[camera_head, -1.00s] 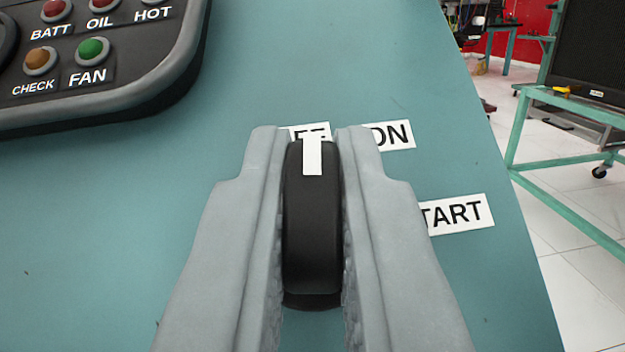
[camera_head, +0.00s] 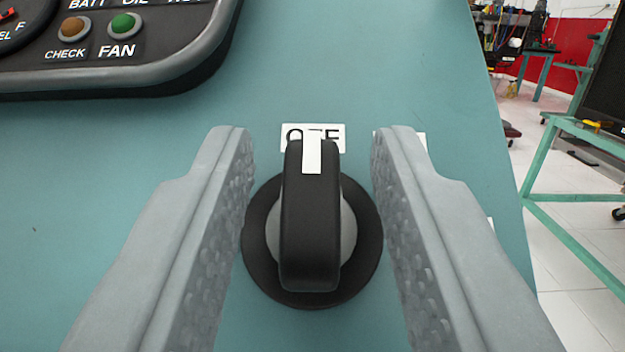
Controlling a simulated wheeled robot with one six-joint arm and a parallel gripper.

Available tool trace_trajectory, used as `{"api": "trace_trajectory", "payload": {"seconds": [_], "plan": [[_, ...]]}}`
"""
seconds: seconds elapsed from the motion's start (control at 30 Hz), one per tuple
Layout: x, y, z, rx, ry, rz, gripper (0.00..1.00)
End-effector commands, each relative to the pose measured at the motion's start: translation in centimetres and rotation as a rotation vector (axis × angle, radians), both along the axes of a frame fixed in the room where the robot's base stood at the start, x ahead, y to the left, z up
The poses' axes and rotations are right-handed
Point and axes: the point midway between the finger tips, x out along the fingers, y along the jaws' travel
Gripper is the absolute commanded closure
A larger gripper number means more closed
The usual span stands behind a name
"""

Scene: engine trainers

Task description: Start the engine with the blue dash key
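A black key knob (camera_head: 310,230) with a white pointer stripe stands on a round black base on the teal panel (camera_head: 450,130). No blue shows on it. Its pointer is aimed at the OFF label (camera_head: 313,133), which it partly covers. My gripper (camera_head: 310,150) is open, with one grey finger on each side of the knob and a clear gap to both. The right finger hides most of a white label (camera_head: 415,140), whose text cannot be read now. Only a sliver of another white label shows at that finger's right edge.
A dark instrument cluster (camera_head: 190,65) with a grey rim, an amber CHECK lamp (camera_head: 74,28) and a green FAN lamp (camera_head: 125,24) sits at upper left. The panel's right edge drops to a white floor with a teal cart (camera_head: 570,197). The panel left of the knob is clear.

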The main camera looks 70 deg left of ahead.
Motion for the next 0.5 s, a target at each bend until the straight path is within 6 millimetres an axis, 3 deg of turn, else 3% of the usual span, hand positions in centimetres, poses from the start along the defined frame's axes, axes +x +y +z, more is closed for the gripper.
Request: {"api": "trace_trajectory", "payload": {"seconds": [0.3,0.5], "plan": [[-0.1,-0.2,0.0,0.0,0.0,-0.001,0.67],[-0.7,-2.4,-0.4,0.0,0.0,-0.003,0.67]]}}
